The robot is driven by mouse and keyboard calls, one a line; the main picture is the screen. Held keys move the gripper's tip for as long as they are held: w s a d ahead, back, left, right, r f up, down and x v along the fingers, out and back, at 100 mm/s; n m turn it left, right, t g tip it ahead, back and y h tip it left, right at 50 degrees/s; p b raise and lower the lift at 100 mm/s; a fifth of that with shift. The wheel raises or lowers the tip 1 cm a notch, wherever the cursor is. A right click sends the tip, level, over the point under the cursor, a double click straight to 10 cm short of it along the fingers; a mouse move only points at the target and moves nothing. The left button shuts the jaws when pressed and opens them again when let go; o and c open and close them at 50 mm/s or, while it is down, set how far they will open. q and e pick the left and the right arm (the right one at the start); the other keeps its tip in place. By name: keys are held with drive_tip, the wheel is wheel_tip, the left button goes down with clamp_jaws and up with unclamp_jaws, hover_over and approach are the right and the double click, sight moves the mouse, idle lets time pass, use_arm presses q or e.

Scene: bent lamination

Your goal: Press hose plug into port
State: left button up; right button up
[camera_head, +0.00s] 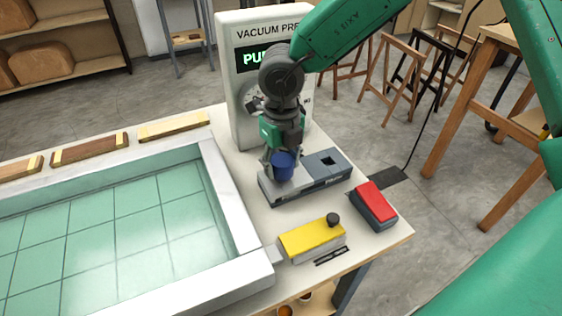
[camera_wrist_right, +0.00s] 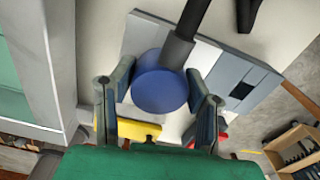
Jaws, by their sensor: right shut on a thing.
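My right gripper (camera_head: 280,158) is shut on a blue round plug (camera_head: 284,168), just in front of the white vacuum press (camera_head: 239,112). The plug appears above or at the left part of a grey block (camera_head: 314,182); I cannot tell if they touch. In the right wrist view, the blue plug (camera_wrist_right: 160,88) sits between the two fingers, and a dark hose (camera_wrist_right: 184,42) runs up from it. A port on the press cannot be made out clearly behind my arm. My left gripper is not in view.
The grey block has a dark square recess (camera_head: 326,160) on its right. A red-topped box (camera_head: 375,202) and a yellow block with a black knob (camera_head: 312,238) stand nearer the table's front. A white-rimmed tray (camera_head: 232,205) with a green gridded surface fills the left.

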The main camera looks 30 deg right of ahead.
sight(282, 159)
drive_tip(key=shift+f, duration=0.45)
idle(0.4)
drive_tip(key=o, duration=1.3)
wheel_tip(282, 159, up, 12)
